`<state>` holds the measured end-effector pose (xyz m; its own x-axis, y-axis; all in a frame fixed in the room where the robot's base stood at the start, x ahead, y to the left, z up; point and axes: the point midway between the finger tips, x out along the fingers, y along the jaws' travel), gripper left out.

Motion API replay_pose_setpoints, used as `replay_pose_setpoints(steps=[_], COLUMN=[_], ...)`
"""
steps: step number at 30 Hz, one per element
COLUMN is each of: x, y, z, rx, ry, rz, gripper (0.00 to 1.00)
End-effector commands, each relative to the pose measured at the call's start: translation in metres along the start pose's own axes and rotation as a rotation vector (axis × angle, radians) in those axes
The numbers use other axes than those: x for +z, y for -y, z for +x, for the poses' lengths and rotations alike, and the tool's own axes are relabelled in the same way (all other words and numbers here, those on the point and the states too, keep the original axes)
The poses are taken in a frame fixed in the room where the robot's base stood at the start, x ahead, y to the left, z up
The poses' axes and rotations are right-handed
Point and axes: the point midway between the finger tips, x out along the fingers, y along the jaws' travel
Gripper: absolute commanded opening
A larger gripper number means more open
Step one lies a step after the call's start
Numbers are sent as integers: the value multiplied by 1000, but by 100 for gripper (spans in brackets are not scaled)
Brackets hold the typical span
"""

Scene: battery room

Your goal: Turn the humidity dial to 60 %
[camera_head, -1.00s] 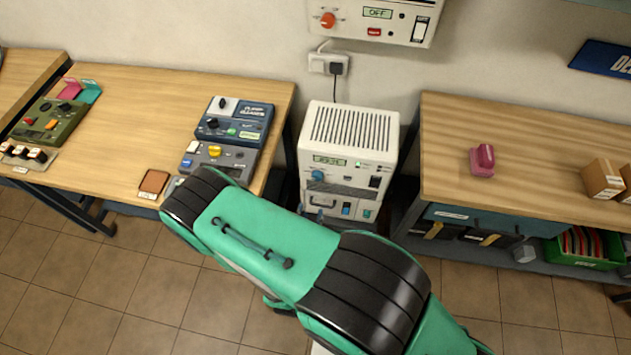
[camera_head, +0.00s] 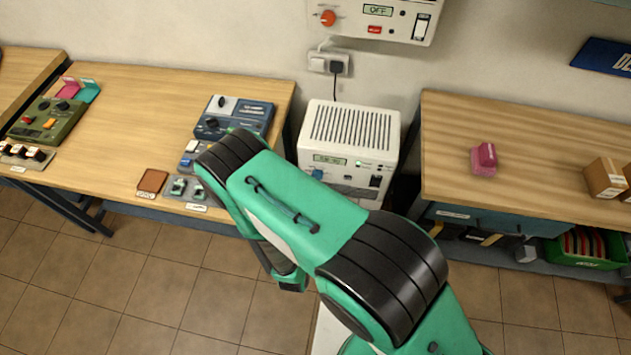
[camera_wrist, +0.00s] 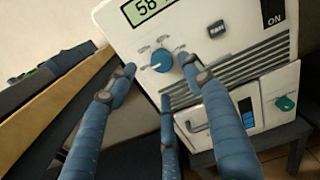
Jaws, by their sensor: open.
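The humidity dial (camera_wrist: 161,60) is a blue knob with a white pointer line on the front of a white cabinet unit (camera_wrist: 205,20). A display (camera_wrist: 148,10) above it reads 58, with its right part cut off. My gripper (camera_wrist: 170,76) has three blue fingers, spread open in front of the panel. One fingertip is left of the dial, one right of it and one below; I cannot tell whether any touches. In the head view the dial (camera_head: 318,173) shows just above my arm, which hides the gripper and the unit's lower front.
The panel also has a small dark button (camera_wrist: 217,29), an ON switch (camera_wrist: 273,14), a handle (camera_wrist: 196,126) and a lower teal knob (camera_wrist: 285,103). Desks stand left (camera_head: 150,90) and right (camera_head: 520,130) of the unit. A control box (camera_head: 385,12) hangs above.

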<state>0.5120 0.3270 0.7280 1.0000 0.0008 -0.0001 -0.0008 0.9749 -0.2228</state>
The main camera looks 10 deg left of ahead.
Motion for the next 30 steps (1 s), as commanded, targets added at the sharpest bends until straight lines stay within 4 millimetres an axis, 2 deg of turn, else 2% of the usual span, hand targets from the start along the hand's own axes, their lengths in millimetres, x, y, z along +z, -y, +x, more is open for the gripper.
replay_pose_setpoints(steps=[6,15,21,30], x=[-1,-1,0,0], y=[1,1,1,0], z=[28,58,66,66], rx=[-3,-2,-1,0], ry=[0,-1,0,0], rz=[1,0,0,0], gripper=[51,51,51,51])
